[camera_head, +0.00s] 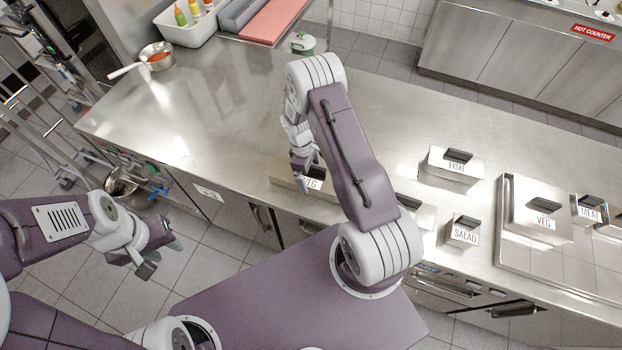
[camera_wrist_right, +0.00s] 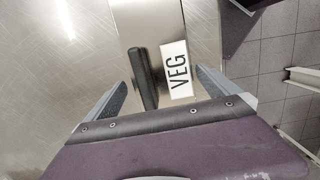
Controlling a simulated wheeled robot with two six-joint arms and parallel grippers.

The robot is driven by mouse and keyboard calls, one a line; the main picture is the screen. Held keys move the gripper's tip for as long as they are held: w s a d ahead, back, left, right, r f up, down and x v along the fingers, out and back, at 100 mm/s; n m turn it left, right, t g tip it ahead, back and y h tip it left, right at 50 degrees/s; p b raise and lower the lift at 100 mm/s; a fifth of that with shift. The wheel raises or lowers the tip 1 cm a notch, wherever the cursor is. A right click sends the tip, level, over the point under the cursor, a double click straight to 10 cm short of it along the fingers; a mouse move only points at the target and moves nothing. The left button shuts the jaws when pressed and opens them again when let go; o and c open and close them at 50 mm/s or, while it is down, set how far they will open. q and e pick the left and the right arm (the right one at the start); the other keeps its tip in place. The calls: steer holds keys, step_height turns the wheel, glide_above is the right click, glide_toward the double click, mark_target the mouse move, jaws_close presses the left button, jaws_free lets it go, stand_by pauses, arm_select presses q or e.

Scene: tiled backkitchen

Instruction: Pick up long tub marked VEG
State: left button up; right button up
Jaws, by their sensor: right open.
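A long metal tub with a black handle and a VEG label stands at the counter's front edge; its lid shows in the head view (camera_head: 281,173) and the right wrist view (camera_wrist_right: 150,22). My right gripper (camera_head: 306,180) is over this tub and hides part of it. In the right wrist view its open fingers (camera_wrist_right: 158,94) lie either side of the black handle (camera_wrist_right: 145,76) and label; whether they touch the tub I cannot tell. A second, wider tub marked VEG (camera_head: 525,232) stands on a tray at the right. My left gripper (camera_head: 163,257) is open and empty, off the counter.
Tubs marked FISH (camera_head: 440,168), SALAD (camera_head: 455,234) and MEAT (camera_head: 588,208) stand on the right of the counter. A partly hidden tub (camera_head: 415,211) is behind my right arm. A saucepan (camera_head: 157,55) and green-lidded pot (camera_head: 303,43) stand farther back. The left counter is clear.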

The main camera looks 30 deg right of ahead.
mark_target(311, 176)
steer(key=f, duration=0.1)
steer(key=s+f+p, duration=0.1)
steer(key=f, duration=0.1)
steer(key=shift+s+d+f+p, duration=0.15)
steer(key=shift+d+f+p, duration=0.1)
steer(key=shift+f+p, duration=0.1)
steer(key=shift+w+f, duration=0.2)
steer(key=shift+f, duration=0.1)
steer(key=shift+a, duration=0.1)
steer(key=c, duration=2)
arm_select(q)
step_height(311, 176, up, 2)
steer(key=shift+s+d+r, duration=0.1)
steer(key=shift+d+r, duration=0.05)
arm_select(e)
steer(key=shift+r, duration=0.1)
